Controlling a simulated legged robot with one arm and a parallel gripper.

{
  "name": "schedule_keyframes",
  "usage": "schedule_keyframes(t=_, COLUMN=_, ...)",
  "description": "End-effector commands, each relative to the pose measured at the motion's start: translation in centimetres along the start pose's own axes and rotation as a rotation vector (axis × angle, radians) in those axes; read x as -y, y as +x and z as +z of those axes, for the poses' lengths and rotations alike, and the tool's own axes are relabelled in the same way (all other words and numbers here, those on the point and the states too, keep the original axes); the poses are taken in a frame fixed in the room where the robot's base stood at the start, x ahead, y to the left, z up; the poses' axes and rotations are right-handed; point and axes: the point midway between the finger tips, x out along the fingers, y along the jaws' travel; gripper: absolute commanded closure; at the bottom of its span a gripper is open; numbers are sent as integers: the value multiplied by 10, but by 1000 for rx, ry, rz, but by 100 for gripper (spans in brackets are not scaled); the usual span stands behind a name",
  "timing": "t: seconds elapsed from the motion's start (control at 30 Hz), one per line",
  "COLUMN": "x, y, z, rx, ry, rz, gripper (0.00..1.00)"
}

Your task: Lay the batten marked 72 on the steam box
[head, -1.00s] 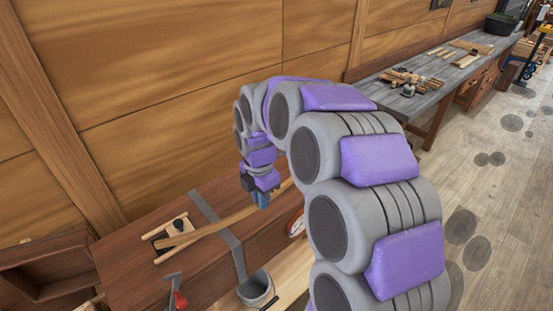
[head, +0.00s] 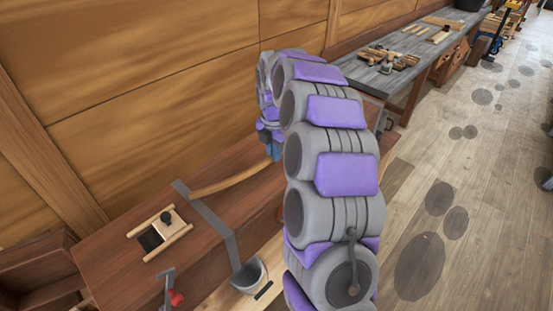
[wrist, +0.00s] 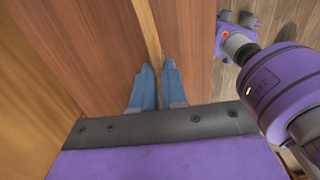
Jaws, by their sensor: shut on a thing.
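A long, pale wooden batten (head: 228,181) is in my gripper (head: 276,151). Its left end shows near a grey metal strap, and its far part is hidden behind my arm. In the wrist view the batten (wrist: 150,35) runs away from between my blue fingertips (wrist: 158,72), which are shut on it. No number is readable on it. A long red-brown wooden box (head: 120,240), seemingly the steam box, lies below with the grey strap (head: 215,225) across it. The batten is over or on this box; I cannot tell if it touches.
A plank wall (head: 150,90) stands behind. A workbench (head: 385,75) holds wood pieces. Floor at right is open.

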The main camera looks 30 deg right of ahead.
Motion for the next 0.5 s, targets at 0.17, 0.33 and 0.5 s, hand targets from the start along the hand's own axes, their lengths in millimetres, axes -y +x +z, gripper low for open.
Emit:
schedule_keyframes(t=0.17, x=2, y=4, z=17, rx=-6, ry=3, rz=3, gripper=100)
schedule_keyframes(t=0.33, x=1, y=22, z=15, rx=-6, ry=3, rz=0, gripper=100)
schedule_keyframes(t=0.5, x=-1, y=38, z=8, rx=-1, ry=1, rz=-2, gripper=100)
